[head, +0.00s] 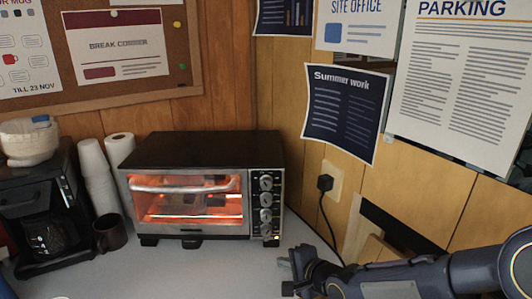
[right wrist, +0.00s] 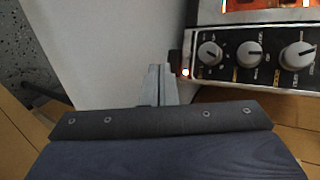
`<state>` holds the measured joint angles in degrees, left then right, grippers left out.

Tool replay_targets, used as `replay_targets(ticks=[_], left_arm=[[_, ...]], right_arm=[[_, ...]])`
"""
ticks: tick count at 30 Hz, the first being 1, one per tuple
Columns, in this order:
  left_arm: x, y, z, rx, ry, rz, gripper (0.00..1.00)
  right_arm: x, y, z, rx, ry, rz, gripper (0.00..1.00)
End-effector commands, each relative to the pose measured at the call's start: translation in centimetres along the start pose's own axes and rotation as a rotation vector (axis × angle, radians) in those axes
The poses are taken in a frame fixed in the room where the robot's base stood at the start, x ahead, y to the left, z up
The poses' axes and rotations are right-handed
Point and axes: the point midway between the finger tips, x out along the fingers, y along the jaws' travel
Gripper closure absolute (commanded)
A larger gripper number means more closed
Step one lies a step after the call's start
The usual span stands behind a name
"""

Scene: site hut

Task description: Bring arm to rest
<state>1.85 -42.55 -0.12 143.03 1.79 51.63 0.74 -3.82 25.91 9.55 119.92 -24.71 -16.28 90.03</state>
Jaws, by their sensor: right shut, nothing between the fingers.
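My right gripper (head: 287,272) comes in from the right in the head view, in front of the right end of a toaster oven. Its fingers are together with nothing between them; the right wrist view shows the shut fingertips (right wrist: 160,72) over the white counter, beside the oven's knob panel (right wrist: 252,52). The toaster oven (head: 190,137) stands on the counter with its door shut and its inside glowing orange. A small lamp (right wrist: 185,72) is lit at the end of its knob panel. My left gripper is not in view.
A coffee maker (head: 25,190), stacked white cups (head: 95,165), a paper roll (head: 119,147) and a dark mug (head: 110,233) stand left of the oven. A plug with a black cord (head: 325,183) is in the wall socket at right. The counter (head: 190,272) in front of the oven is clear.

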Motion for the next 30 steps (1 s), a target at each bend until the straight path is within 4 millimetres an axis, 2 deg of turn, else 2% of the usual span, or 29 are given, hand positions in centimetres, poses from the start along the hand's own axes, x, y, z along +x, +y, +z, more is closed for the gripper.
replay_targets(ticks=[1,3,6,9,12,15,18,26,27,30], left_arm=[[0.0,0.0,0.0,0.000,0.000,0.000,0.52],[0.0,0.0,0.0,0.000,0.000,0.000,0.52],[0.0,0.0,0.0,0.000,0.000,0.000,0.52],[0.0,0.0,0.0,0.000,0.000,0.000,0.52],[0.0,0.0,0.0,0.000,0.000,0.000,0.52],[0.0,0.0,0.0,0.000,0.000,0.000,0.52],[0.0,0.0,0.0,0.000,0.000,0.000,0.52],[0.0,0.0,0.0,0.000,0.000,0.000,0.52],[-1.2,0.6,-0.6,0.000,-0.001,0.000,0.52],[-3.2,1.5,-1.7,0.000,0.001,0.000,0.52]], right_arm=[[-2.5,-0.4,-1.4,-0.073,0.049,0.026,1.00],[-6.2,0.0,-3.0,-0.190,0.106,0.093,1.00],[-11.7,1.3,-4.3,-0.347,0.156,0.203,1.00],[-17.0,3.3,-4.6,-0.485,0.160,0.309,1.00],[-21.3,5.5,-3.8,-0.596,0.125,0.389,1.00],[-24.3,7.4,-2.5,-0.682,0.074,0.436,1.00],[-26.5,9.0,-1.2,-0.755,0.022,0.460,1.00],[-30.4,12.5,2.7,-0.919,-0.118,0.462,1.00],[-31.1,11.3,3.0,-0.927,-0.128,0.463,1.00],[-32.2,9.2,3.2,-0.925,-0.128,0.465,1.00]])
